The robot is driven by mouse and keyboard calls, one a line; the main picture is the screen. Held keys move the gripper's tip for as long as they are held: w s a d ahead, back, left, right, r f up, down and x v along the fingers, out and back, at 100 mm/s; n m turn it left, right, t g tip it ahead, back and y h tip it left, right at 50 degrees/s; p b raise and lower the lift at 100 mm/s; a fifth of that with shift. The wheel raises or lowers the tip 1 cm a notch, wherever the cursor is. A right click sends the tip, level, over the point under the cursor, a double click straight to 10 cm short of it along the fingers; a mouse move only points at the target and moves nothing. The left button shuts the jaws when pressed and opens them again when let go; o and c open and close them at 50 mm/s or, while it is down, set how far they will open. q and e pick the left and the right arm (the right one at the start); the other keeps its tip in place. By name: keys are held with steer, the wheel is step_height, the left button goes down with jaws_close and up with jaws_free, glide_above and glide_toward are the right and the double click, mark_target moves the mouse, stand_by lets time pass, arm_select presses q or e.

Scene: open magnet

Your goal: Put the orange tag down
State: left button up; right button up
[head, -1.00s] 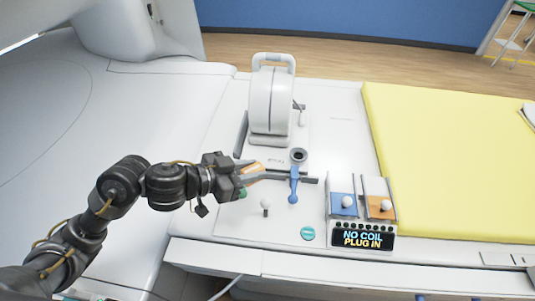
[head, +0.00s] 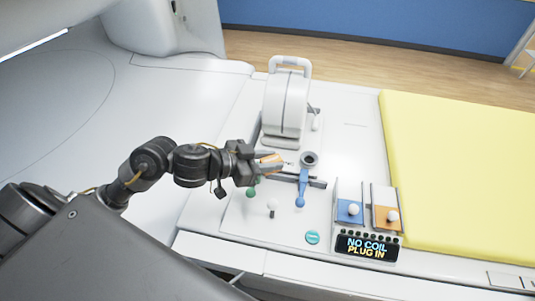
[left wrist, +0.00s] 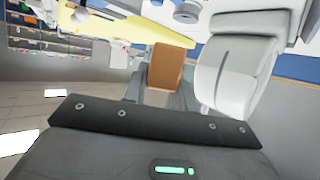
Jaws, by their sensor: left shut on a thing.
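The orange tag (head: 270,164) is between the fingers of my left gripper (head: 266,159), which is shut on it. The tag is close to the left of the blue-handled lever (head: 303,184) and the dark round socket (head: 309,158). I cannot tell whether the tag touches the panel below. In the left wrist view, the orange tag (left wrist: 165,68) stands out in front of the gripper body, with the white coil housing (left wrist: 236,65) to its right. My right gripper is not in view.
The white coil (head: 286,104) with a top handle stands behind the gripper. A yellow pad (head: 455,170) lies farther right.

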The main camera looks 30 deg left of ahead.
arm_select(q)
steer(key=s+a+r+n+t+y, duration=0.1)
steer(key=s+a+r+n+y, duration=0.15)
steer(key=a, duration=0.75)
steer(key=h+b, duration=0.1)
steer(key=b, duration=0.4)
glide_above(264, 148)
steer(key=s+d, duration=0.2)
steer(key=s, duration=0.3)
steer(key=shift+m, duration=0.35)
step_height(264, 148, down, 8)
steer(key=shift+w+a+f, duration=0.1)
steer(key=shift+w+f, duration=0.05)
steer(key=shift+f, duration=0.1)
steer(key=shift+w+f, duration=0.5)
steer(key=shift+f, duration=0.1)
steer(key=shift+w+f, duration=0.1)
steer(key=shift+f, duration=1.55)
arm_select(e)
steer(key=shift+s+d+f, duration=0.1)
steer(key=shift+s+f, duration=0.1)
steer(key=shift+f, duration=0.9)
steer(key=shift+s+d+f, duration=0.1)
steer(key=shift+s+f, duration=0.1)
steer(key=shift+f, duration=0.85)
